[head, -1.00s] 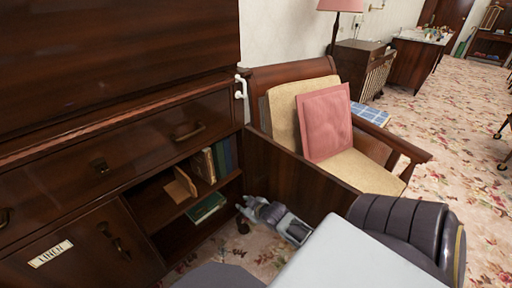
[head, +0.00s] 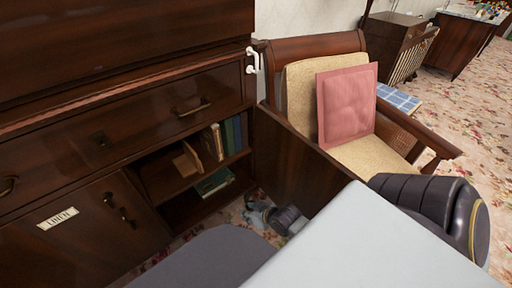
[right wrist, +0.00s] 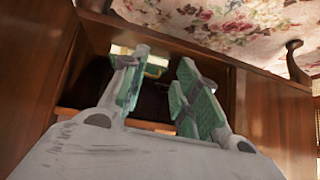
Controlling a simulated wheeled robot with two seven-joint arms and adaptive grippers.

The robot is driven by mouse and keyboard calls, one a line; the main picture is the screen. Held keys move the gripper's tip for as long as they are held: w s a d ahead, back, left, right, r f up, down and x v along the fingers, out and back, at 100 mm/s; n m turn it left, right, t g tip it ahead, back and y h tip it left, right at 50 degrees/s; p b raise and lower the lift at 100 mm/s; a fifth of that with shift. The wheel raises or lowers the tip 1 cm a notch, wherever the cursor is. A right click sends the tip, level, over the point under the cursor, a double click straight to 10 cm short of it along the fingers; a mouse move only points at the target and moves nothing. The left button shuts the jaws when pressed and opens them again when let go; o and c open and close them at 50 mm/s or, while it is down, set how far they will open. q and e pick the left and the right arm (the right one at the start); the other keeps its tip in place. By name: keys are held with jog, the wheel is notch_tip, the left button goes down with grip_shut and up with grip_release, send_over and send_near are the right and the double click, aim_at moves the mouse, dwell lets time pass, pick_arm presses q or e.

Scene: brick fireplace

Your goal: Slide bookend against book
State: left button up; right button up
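The wooden bookend (head: 188,161) stands on the upper shelf of the open compartment in the dark cabinet. Several upright books (head: 225,140), with cream, green and blue spines, stand to its right; a small gap seems to show between them and the bookend. My right gripper (head: 256,213) is low in front of the compartment, right of the bookend and below the shelf. In the right wrist view its two green-padded fingers (right wrist: 160,88) are apart with nothing held between them. The bookend cannot be made out there. My left gripper is not in view.
A green book (head: 214,182) lies on the lower shelf (head: 190,207). The linen door (head: 80,235) is closed.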

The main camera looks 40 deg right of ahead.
jog(key=shift+g, duration=0.5)
jog(key=shift+s+a+f, duration=0.1)
jog(key=shift+s+f, duration=0.35)
jog(key=shift+s, duration=0.25)
jog(key=shift+s+a+f, duration=0.15)
jog(key=shift+s+f, duration=0.25)
jog(key=shift+s, duration=0.25)
jog(key=shift+s+a+f, duration=0.1)
jog(key=shift+s+f, duration=0.35)
jog(key=shift+s, duration=0.25)
